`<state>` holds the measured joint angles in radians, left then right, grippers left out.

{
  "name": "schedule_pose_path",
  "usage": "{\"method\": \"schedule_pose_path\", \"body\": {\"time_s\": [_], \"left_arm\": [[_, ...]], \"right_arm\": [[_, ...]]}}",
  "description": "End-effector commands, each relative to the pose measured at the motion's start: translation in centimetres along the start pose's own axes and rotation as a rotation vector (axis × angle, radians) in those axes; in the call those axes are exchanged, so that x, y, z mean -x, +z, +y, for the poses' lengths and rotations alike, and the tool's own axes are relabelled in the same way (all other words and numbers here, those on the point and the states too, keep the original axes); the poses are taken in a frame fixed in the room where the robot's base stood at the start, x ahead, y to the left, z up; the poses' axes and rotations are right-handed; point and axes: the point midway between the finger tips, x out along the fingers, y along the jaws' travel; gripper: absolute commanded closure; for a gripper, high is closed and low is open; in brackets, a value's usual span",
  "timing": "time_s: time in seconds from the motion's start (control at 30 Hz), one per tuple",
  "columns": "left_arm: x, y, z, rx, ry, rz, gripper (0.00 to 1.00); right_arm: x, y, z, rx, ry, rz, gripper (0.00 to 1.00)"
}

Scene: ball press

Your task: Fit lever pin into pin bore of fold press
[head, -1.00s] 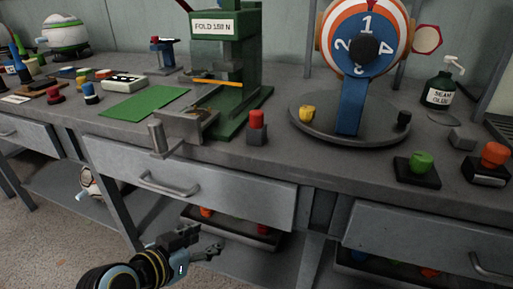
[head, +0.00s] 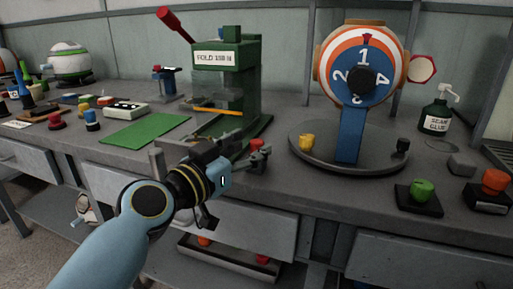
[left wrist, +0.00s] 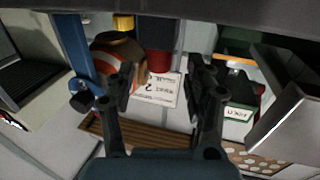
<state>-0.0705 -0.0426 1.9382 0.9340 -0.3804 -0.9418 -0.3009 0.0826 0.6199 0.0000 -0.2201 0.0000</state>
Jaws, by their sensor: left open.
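The green fold press (head: 225,82) stands on the bench with its label facing me, and a red-handled lever (head: 175,24) slants up to the left from its top. I cannot make out the pin bore or tell for certain which part is the lever pin. A grey block with a red cap (head: 256,143) stands right of the press, partly hidden by my left gripper (head: 249,148). That gripper is open and empty at the bench's front edge. In the upside-down left wrist view, the red cap (left wrist: 160,62) shows beyond and between its fingers (left wrist: 165,85). My right gripper is out of view.
A metal bracket (head: 157,157) sits at the bench edge left of my gripper. The striped dial stand (head: 349,150) is to the right, with a yellow knob (head: 306,142) on its base. A green mat (head: 143,128) lies bare left of the press. A drawer (head: 125,185) is below.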

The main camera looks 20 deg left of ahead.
Motion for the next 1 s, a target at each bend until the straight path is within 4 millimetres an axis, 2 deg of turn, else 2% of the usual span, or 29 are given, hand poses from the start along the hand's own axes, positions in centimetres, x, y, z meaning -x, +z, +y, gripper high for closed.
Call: {"method": "schedule_pose_path", "body": {"time_s": [0.1, 0.2, 0.47, 0.83, 0.87, 1.0], "left_arm": [[-2.0, -0.2, 0.1, 0.000, 0.000, 0.002, 0.47], [-2.8, -0.1, 0.1, 0.001, 0.000, 0.000, 0.47], [-3.0, -0.1, 0.1, 0.000, -0.001, 0.000, 0.48], [-3.0, -0.1, 0.1, 0.000, -0.001, 0.000, 0.97], [-3.0, -0.1, 0.1, -0.001, -0.001, 0.000, 1.00], [-3.0, -0.1, 0.1, -0.001, -0.001, 0.000, 1.00]], "right_arm": [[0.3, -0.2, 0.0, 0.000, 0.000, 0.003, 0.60], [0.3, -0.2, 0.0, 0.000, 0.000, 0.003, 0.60], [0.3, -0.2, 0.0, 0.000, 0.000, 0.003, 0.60], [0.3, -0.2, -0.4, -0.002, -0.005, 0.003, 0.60], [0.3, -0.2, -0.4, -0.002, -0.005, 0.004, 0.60], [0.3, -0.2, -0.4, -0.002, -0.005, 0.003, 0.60]]}}
